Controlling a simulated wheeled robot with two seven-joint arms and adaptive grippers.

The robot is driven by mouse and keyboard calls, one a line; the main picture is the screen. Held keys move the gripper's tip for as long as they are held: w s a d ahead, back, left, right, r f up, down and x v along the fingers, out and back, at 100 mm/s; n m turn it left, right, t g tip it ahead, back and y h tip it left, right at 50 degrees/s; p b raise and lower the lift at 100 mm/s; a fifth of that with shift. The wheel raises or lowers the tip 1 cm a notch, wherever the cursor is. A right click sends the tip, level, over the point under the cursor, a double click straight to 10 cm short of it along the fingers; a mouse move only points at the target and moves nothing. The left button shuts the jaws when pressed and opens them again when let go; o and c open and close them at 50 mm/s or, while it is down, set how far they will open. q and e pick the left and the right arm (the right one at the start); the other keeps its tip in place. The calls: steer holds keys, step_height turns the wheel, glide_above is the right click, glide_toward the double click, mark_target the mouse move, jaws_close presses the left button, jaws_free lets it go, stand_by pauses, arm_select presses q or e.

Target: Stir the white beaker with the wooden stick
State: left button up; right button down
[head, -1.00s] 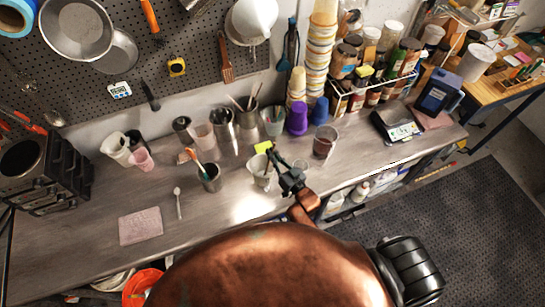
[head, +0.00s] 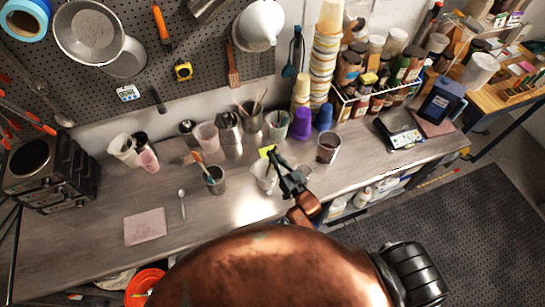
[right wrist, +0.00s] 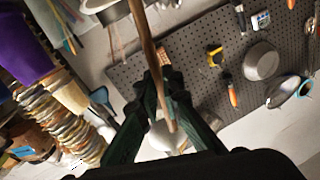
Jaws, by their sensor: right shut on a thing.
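The white beaker (head: 261,177) stands on the grey bench in the head view, just left of my right gripper, which covers part of its right side. My right gripper (head: 277,158) reaches up over the beaker's right edge. In the right wrist view, the right gripper (right wrist: 162,82) is shut on the wooden stick (right wrist: 149,46), a long thin brown rod that runs between the fingers. In the head view the stick cannot be made out, and I cannot tell whether its end is inside the beaker. My left gripper is not in view.
A metal cup with tools (head: 215,182) stands left of the beaker. A dark-filled glass (head: 328,148) stands to the right. Purple (head: 302,124) and blue cups and a tall paper-cup stack (head: 324,60) stand behind. The front left bench holds a spoon (head: 182,203) and pink cloth (head: 145,227).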

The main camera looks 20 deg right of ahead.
mark_target(277, 145)
steer(key=shift+d+r, duration=0.15)
steer(key=shift+r, duration=0.65)
steer(key=shift+d+r, duration=0.25)
steer(key=shift+r, duration=0.9)
steer(key=shift+d+r, duration=0.2)
steer(key=shift+r, duration=0.9)
steer(key=shift+d+r, duration=0.25)
steer(key=shift+r, duration=1)
step_height(277, 145, up, 11)
steer(key=shift+a+f, duration=0.1)
steer(key=shift+f, duration=0.1)
